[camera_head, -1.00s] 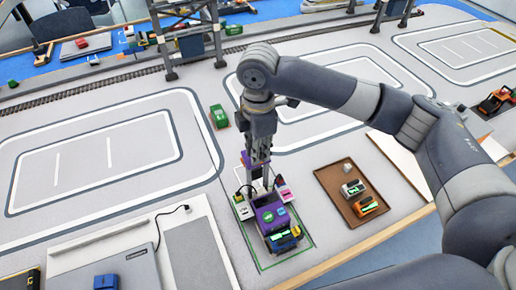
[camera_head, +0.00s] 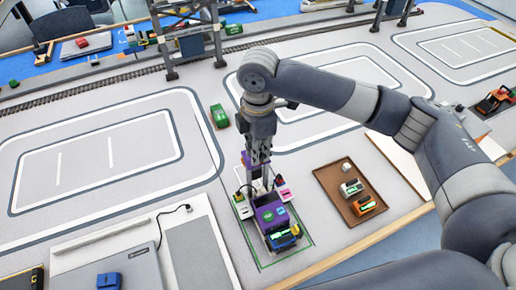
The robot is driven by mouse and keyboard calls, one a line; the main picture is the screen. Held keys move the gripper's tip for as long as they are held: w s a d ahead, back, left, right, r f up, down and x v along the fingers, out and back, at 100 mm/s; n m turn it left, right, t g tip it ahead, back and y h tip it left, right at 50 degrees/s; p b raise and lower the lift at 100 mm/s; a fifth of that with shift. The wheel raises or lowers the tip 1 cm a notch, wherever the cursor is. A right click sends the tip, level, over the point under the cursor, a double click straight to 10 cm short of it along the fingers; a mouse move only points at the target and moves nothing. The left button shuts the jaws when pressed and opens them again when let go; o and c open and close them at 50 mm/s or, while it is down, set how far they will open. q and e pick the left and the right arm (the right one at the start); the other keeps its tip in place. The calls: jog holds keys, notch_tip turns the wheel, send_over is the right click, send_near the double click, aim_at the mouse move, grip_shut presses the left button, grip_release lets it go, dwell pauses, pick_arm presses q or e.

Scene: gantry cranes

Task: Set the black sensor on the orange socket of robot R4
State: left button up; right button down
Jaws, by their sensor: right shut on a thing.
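Robot R4 appears to be the purple mobile robot (camera_head: 270,213) inside the green-outlined area at the lower centre, though I cannot read its label. My right gripper (camera_head: 261,163) points down at its rear end, over the purple part there. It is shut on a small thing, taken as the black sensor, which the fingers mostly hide. I cannot tell whether it touches the robot. The orange socket cannot be made out; it is hidden or too small. My left gripper is out of view.
A brown tray (camera_head: 325,181) with several small items lies right of the robot. A green block (camera_head: 219,116) stands behind it. A grey laptop-like panel (camera_head: 128,270) and a blue object (camera_head: 109,281) are at lower left. Gantry legs (camera_head: 165,45) stand at the back.

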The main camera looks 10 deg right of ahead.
jog(key=shift+f, duration=0.4)
dwell(0.3)
jog(key=c, duration=1.4)
grip_release()
jog(key=shift+c, duration=0.2)
